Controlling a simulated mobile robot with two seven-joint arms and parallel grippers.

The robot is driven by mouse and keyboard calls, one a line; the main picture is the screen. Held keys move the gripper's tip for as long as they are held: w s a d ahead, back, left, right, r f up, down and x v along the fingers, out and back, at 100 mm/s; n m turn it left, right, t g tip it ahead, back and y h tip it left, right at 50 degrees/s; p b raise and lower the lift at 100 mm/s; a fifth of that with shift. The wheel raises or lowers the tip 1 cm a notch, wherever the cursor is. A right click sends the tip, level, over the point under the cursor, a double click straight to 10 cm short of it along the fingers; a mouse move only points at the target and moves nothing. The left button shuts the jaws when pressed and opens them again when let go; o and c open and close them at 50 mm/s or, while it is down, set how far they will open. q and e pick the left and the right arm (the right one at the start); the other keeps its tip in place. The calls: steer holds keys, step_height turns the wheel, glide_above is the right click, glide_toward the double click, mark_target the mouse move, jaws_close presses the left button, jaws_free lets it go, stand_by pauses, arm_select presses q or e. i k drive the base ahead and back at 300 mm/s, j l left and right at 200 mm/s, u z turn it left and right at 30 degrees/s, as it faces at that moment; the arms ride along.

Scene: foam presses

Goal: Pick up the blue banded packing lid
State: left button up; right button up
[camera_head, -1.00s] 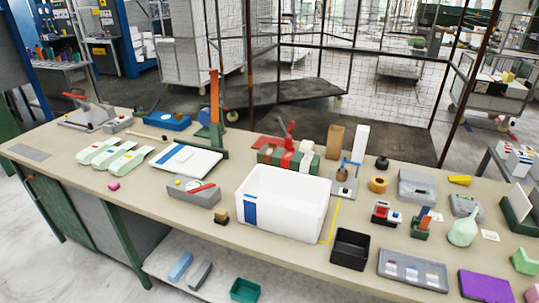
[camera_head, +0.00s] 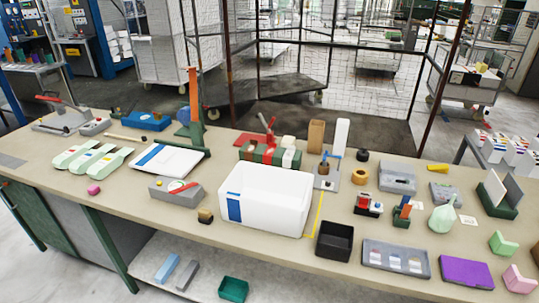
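The packing lid (camera_head: 180,162) is a flat white panel with a blue band along its left part. It lies on the workbench, left of the middle, behind a grey block with a red handle. A white open box (camera_head: 285,207) with a blue band on its front stands to the right of the lid, apart from it. Neither of my grippers is in view.
The grey block (camera_head: 170,193) sits just in front of the lid. Three pale green pieces (camera_head: 90,157) lie to its left. A green stand with an orange upright (camera_head: 194,95) rises behind it. A black bin (camera_head: 334,242) stands right of the white box.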

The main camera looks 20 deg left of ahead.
mark_target(176, 163)
steer(key=u, duration=1.3)
